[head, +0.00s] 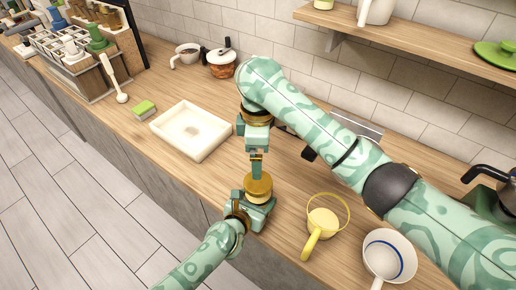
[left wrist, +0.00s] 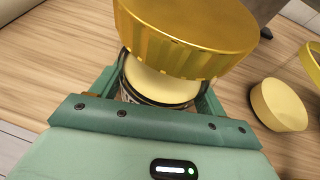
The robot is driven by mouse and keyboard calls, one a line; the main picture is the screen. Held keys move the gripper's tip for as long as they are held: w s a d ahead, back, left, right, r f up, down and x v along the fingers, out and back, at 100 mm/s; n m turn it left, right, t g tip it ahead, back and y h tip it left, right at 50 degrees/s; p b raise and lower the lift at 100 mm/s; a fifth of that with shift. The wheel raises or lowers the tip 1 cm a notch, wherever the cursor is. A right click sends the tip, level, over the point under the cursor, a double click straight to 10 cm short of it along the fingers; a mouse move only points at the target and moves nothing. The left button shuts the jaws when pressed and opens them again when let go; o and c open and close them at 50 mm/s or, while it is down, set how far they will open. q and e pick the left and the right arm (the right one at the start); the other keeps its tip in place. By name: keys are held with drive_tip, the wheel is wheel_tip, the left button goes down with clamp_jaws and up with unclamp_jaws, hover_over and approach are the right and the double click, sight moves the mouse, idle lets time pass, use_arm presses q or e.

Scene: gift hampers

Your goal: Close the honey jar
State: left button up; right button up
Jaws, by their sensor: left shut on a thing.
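The honey jar (left wrist: 160,86) is between the fingers of my left gripper (head: 250,212), which is shut on it; the gripper also shows in the left wrist view (left wrist: 160,100). The jar is mostly hidden by the fingers and the lid. The ribbed gold lid (head: 258,186) is over the jar and shows large in the left wrist view (left wrist: 185,38). Whether it touches the jar's rim is unclear. My right gripper (head: 256,172) points down right above the lid. Its fingers overlap in the head view, so I cannot see whether they grip it.
A white tray (head: 211,151) and a green-yellow sponge (head: 145,109) are to the left on the counter. A wooden shelf (head: 420,43) is above. Some counter between tray and jar is clear.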

use_arm(q)
drive_tip(key=o, duration=2)
drive_tip(key=shift+c, duration=0.2)
drive_tip(key=shift+s+r, duration=0.1)
drive_tip(key=p+v, duration=0.2)
drive_tip(key=v, duration=0.4)
drive_tip(key=shift+a, duration=0.1)
drive_tip(key=p+v, duration=0.1)
drive_tip(key=v, duration=0.9)
drive_tip(key=shift+s+a, duration=0.1)
